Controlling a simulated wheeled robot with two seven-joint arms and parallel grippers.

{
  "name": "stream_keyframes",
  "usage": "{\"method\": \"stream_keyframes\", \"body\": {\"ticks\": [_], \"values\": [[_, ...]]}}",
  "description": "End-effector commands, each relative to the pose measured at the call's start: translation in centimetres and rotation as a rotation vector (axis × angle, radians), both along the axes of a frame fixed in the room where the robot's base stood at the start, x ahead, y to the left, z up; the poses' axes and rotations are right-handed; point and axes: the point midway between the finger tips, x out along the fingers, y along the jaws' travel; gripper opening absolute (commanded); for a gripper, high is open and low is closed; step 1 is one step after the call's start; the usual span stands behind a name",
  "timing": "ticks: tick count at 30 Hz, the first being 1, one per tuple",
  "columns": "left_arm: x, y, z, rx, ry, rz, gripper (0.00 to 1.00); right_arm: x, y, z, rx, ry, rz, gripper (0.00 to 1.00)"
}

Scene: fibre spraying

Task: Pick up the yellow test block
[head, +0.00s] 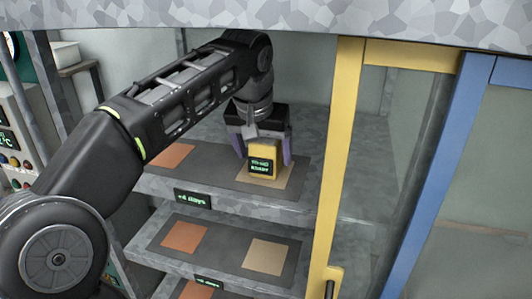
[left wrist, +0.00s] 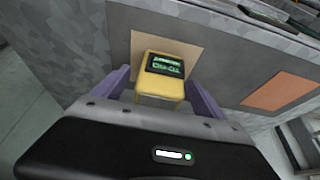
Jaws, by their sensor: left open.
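The yellow test block (head: 262,157) has a dark label with green lettering. It sits on a tan square on the upper shelf, in the middle right of the head view. My left gripper (head: 263,152) is open, with one purple finger on each side of the block. In the left wrist view the block (left wrist: 162,78) lies between the open purple fingers of the left gripper (left wrist: 160,95). Whether the fingers touch the block cannot be told. My right gripper is not in view.
The upper shelf (head: 225,196) also bears an orange square (head: 171,156). A lower shelf has an orange square (head: 184,237) and a tan square (head: 265,256). A yellow door frame (head: 339,170) stands close to the right of the block, with a blue frame (head: 432,170) beyond.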

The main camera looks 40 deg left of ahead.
Motion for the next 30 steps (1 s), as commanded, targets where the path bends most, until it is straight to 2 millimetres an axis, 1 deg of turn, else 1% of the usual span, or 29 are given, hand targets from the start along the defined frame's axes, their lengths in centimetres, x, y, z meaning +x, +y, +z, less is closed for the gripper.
{"method": "stream_keyframes", "body": {"ticks": [1, 3, 6, 9, 13, 28, 30], "values": [[0.9, 0.3, 0.3, 0.000, 0.004, 0.000, 0.82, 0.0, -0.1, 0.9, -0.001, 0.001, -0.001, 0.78], [2.1, 0.7, 0.3, 0.000, 0.003, -0.001, 0.82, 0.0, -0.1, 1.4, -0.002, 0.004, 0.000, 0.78], [2.4, 0.9, -1.5, 0.000, 0.004, -0.001, 0.82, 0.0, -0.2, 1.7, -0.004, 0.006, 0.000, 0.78], [2.7, 1.0, -2.4, 0.000, 0.002, 0.000, 0.82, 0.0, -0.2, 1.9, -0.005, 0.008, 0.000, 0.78], [2.8, 1.0, -2.8, 0.001, 0.001, 0.000, 0.82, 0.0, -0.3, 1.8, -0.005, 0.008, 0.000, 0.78], [2.8, 1.0, -2.7, 0.000, 0.000, -0.001, 0.82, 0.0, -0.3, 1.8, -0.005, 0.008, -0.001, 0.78], [2.8, 1.0, -2.7, 0.000, 0.000, -0.001, 0.77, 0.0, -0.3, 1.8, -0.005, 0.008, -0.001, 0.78]]}}
